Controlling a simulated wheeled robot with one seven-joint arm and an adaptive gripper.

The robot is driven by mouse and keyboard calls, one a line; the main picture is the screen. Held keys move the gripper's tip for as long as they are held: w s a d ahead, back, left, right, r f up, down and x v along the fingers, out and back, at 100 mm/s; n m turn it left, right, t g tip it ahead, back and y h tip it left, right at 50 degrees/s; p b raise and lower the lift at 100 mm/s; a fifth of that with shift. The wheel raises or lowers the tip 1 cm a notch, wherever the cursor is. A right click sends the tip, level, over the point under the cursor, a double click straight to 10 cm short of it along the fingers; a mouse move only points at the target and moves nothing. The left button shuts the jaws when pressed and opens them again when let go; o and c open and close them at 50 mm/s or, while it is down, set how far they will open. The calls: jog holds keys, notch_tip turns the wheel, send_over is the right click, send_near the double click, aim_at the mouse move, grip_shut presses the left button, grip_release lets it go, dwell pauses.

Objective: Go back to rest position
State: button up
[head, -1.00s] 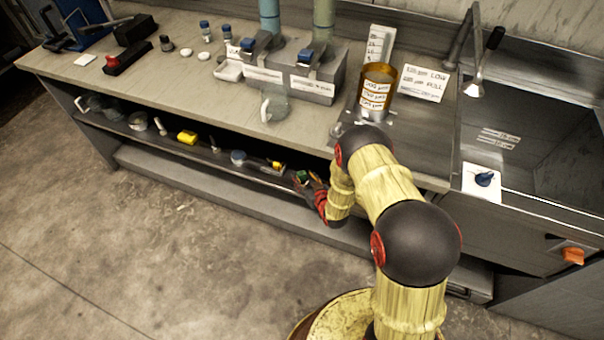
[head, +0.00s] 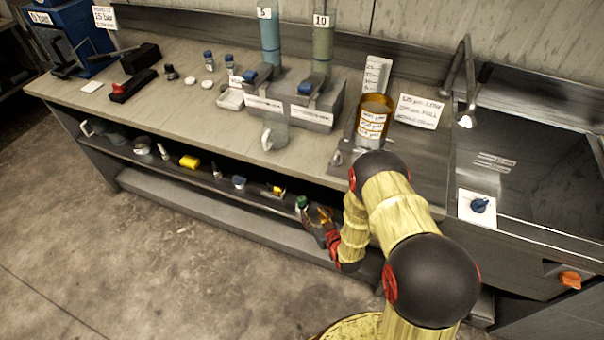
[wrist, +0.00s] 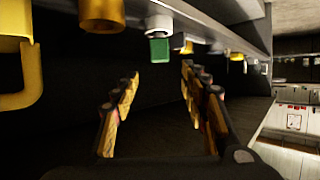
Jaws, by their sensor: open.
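My gripper (head: 322,218) is low in front of the bench's lower shelf (head: 128,150), at the right part of the shelf. In the wrist view my gripper (wrist: 160,78) has its two fingers spread, with nothing between them. A small white container with a green cap (head: 302,202) stands on the shelf just left of the gripper. It also shows upside down in the wrist view (wrist: 159,48), beyond and apart from the fingertips. My arm hides the shelf further right.
The shelf also holds a yellow item (head: 189,161), a blue-topped jar (head: 239,182) and glassware. A sink (head: 530,150) is at right. The floor (head: 150,260) in front is clear.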

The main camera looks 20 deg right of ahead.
jog(key=s+d+f+m+g+h, duration=0.1)
jog(key=s+d+f+g+h, duration=0.15)
jog(key=s+f+g, duration=0.8)
jog(key=s+a+r+t, duration=0.1)
jog(key=s+r, duration=0.5)
jog(key=r, duration=1.3)
jog(key=s+a+r+t, duration=0.1)
jog(key=s+r, duration=0.6)
jog(key=r, duration=1.2)
jog(key=s+a+r+t, duration=0.1)
jog(key=s+r, duration=0.5)
jog(key=r, duration=1.3)
jog(key=shift+s+a+m, duration=0.2)
jog(key=shift+a+m, duration=0.2)
jog(key=shift+a, duration=0.2)
jog(key=shift+r+y, duration=0.1)
jog(key=shift+y, duration=0.15)
